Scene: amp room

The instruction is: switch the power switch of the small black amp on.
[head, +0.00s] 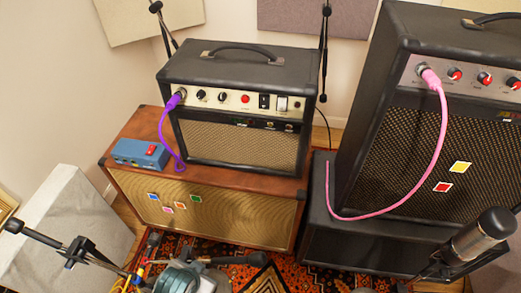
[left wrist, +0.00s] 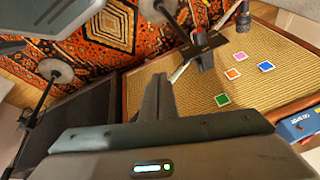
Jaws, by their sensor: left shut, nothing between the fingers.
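The small black amp (head: 240,145) stands on the brown wooden cabinet in the head view, its cream control panel facing me. The panel has knobs, a red lamp (head: 245,99) and two switches at its right, a black one (head: 264,101) and a pale-framed one (head: 282,103). I cannot read which is power or its position. My left gripper (head: 187,254) is low in front of the cabinet, well below the panel and touching nothing I can see. Its fingers (left wrist: 157,95) are shut and empty in the left wrist view; that view does not show the amp. My right gripper is not in view.
The wooden cabinet (head: 280,222) bears a blue pedal (head: 139,152); a purple cable (head: 164,140) enters the small amp. A larger black amp (head: 430,150) with a pink cable (head: 437,130) stands right. Microphone stands and a microphone (head: 478,232) crowd the front over a patterned rug.

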